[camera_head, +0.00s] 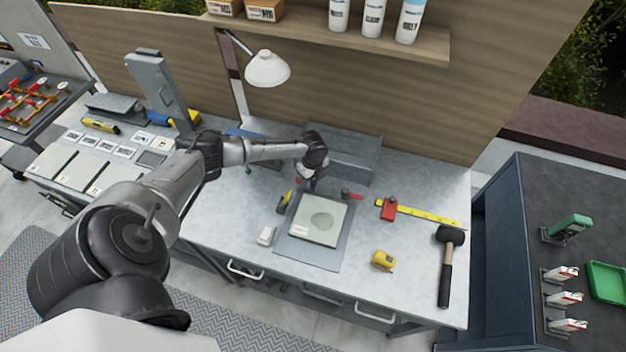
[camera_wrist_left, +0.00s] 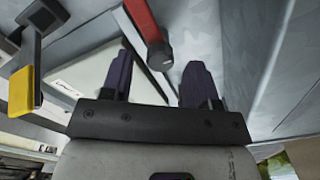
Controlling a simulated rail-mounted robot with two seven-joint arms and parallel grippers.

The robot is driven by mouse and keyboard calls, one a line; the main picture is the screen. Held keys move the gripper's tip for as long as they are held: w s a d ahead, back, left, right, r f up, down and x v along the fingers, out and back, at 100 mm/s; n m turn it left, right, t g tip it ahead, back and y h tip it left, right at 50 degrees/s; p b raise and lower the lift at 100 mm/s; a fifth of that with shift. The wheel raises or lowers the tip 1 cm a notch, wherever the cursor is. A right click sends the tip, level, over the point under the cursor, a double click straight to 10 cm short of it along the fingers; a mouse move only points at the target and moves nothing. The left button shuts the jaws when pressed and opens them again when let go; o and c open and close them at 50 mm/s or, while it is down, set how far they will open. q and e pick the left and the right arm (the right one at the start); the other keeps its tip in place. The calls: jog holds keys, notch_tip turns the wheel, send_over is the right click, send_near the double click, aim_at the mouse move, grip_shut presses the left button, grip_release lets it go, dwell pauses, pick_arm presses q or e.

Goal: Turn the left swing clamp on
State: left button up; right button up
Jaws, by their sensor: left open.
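A pale square panel (camera_head: 319,219) with a round mark lies on a grey base plate (camera_head: 290,248) on the bench. A yellow-and-dark part (camera_head: 285,201) stands at its left side, and a red-handled part (camera_head: 351,194) is at its far right. I cannot tell for sure which is the left swing clamp. My left gripper (camera_head: 313,187) points down just behind the panel. In the left wrist view, its dark fingers (camera_wrist_left: 160,74) are apart, with a red bar with a dark end (camera_wrist_left: 145,25) beyond the gap. A yellow-tipped part (camera_wrist_left: 22,88) is at the left. My right gripper is out of view.
A red-and-yellow measuring tool (camera_head: 415,212), a yellow tape measure (camera_head: 383,261) and a black mallet (camera_head: 447,260) lie to the right. A lamp (camera_head: 267,68) overhangs the bench.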

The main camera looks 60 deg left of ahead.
pick_arm(q)
jog(key=shift+f, duration=0.8)
jog(key=shift+c, duration=0.2)
jog(key=c, duration=0.9)
